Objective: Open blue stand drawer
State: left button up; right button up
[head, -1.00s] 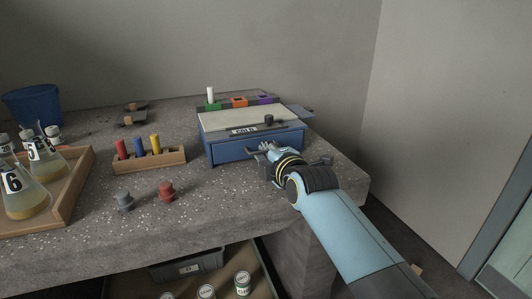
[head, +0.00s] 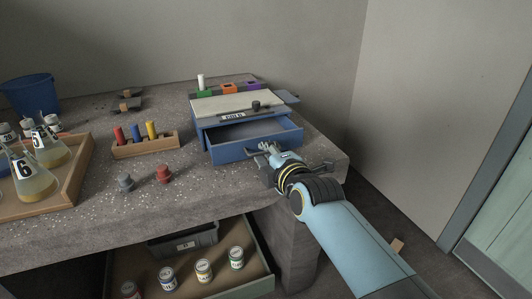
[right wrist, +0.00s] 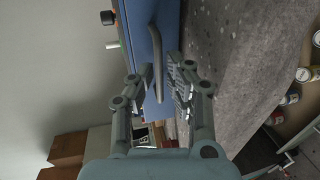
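The blue stand (head: 205,125) sits at the right end of the bench with its drawer (head: 262,148) pulled out toward me. The visible inside of the drawer (head: 245,132) looks empty. Its dark bar handle shows in the right wrist view (right wrist: 156,65), on the blue drawer front. My right gripper (head: 266,150) is at the drawer front by the handle. In the right wrist view the gripper (right wrist: 156,84) has its fingers spread on either side of the handle, with gaps showing, so it looks open. My left gripper is not in view.
To the left are a peg rack (head: 146,147), a red weight (head: 163,174), a grey weight (head: 126,183) and a flask tray (head: 75,180). An open lower drawer (head: 258,287) holds several cans.

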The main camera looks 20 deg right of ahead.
jog(key=shift+o, duration=1)
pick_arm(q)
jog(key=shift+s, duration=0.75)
pick_arm(e)
jog(key=v, duration=1.2)
